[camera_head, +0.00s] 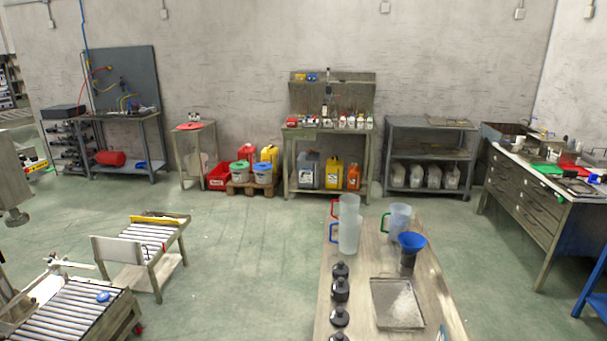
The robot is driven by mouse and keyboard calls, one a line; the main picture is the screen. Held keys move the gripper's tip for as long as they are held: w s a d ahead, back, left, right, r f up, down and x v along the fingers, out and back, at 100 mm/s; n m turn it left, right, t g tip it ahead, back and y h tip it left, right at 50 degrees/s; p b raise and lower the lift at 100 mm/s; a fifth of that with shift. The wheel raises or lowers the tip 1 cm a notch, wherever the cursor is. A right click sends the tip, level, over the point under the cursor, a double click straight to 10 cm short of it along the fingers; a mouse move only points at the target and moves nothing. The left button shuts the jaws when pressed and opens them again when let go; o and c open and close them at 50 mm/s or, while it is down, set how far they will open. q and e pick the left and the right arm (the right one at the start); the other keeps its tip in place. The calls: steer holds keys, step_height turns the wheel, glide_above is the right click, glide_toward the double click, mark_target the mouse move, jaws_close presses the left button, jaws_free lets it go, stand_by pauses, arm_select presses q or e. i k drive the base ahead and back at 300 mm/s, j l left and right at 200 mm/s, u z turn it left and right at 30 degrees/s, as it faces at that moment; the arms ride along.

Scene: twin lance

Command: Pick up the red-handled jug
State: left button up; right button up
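The red-handled jug (349,202) is a translucent pale jug near the far end of the wooden table. Its red handle points to the left. A third jug (400,218) with a green handle stands to the right. Neither of my grippers is in view.
On the wooden table (352,306) are a blue funnel (411,241) on a dark container, a metal tray (398,304) of pale material and several black bottles (340,289) along the left edge. A roller conveyor (150,235) stands left. Green floor (250,250) between is clear.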

mark_target(345, 212)
steer(key=i+j+u, duration=0.25)
steer(key=j+u, duration=0.15)
steer(key=i+j+u, duration=0.45)
steer(key=i+j+z, duration=0.15)
steer(key=i+j, duration=0.15)
steer(key=i, duration=0.25)
steer(key=i+j+z, duration=0.1)
steer(key=i+j, duration=0.3)
steer(key=i+l+z, duration=0.15)
steer(key=i+z, duration=0.3)
steer(key=i, duration=0.3)
steer(key=i+j+z, duration=0.15)
steer(key=i+z, duration=0.3)
steer(key=i, duration=0.25)
steer(key=i+z, duration=0.3)
steer(key=i, duration=0.15)
steer(key=i+z, duration=0.3)
steer(key=i, duration=0.15)
steer(key=i+j+z, duration=0.3)
steer(key=i, duration=0.15)
